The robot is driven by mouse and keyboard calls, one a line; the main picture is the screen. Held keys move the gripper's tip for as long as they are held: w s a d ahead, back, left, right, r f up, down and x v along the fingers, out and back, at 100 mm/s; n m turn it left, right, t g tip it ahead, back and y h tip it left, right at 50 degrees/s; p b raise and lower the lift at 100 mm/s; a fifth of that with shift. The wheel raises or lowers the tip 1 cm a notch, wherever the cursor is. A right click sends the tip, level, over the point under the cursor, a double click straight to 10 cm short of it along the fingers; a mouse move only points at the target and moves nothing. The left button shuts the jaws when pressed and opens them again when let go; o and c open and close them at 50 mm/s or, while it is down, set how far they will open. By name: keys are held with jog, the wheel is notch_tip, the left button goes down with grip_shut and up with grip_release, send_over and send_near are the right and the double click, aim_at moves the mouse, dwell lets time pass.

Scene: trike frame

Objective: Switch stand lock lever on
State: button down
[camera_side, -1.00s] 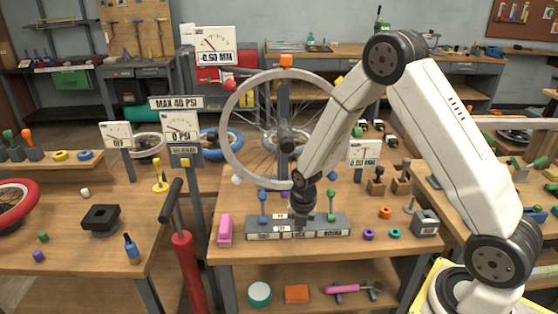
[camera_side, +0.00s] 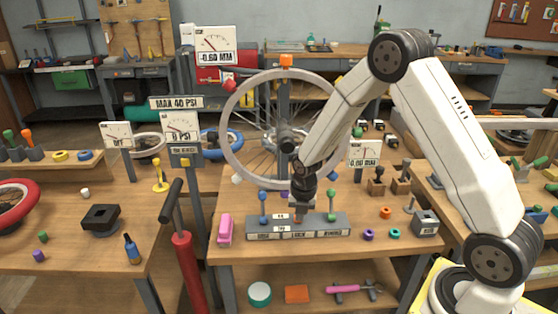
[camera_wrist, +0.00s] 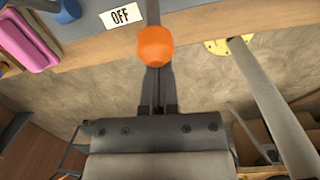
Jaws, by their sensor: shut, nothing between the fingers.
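A grey lever box (camera_side: 340,229) stands at the front of the middle bench, with labels on its front; the middle one seems to read LOCK. An orange-knobbed lever (camera_side: 298,212) is in its middle, between a blue lever (camera_side: 263,207) and a green lever (camera_side: 332,206). My gripper (camera_side: 302,201) is shut and empty, pointing down right at the orange lever. In the wrist view the orange knob (camera_wrist: 155,46) overlaps the fingertips (camera_wrist: 158,72), so I cannot tell whether they touch. A plate reading OFF (camera_wrist: 121,16) is beside the knob.
A pink block (camera_side: 225,229) stands left of the lever box. Purple and teal rings (camera_side: 394,233) lie to its right. A spoked wheel (camera_side: 228,140) stands behind my gripper. A red pump (camera_side: 184,255) is in front, left of the bench.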

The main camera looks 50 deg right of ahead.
jog(key=shift+w+d+r, duration=0.2)
jog(key=shift+w+r, duration=0.05)
jog(key=shift+w+d+r, duration=0.75)
jog(key=shift+w+d, duration=0.3)
jog(key=shift+d, duration=0.05)
jog(key=shift+w+d+r, duration=0.15)
jog(key=shift+w+d, duration=1.6)
jog(key=shift+d, duration=0.15)
notch_tip(320, 180, up, 8)
jog(key=s, duration=0.1)
jog(key=shift+a+f, duration=0.2)
jog(key=shift+a, duration=0.2)
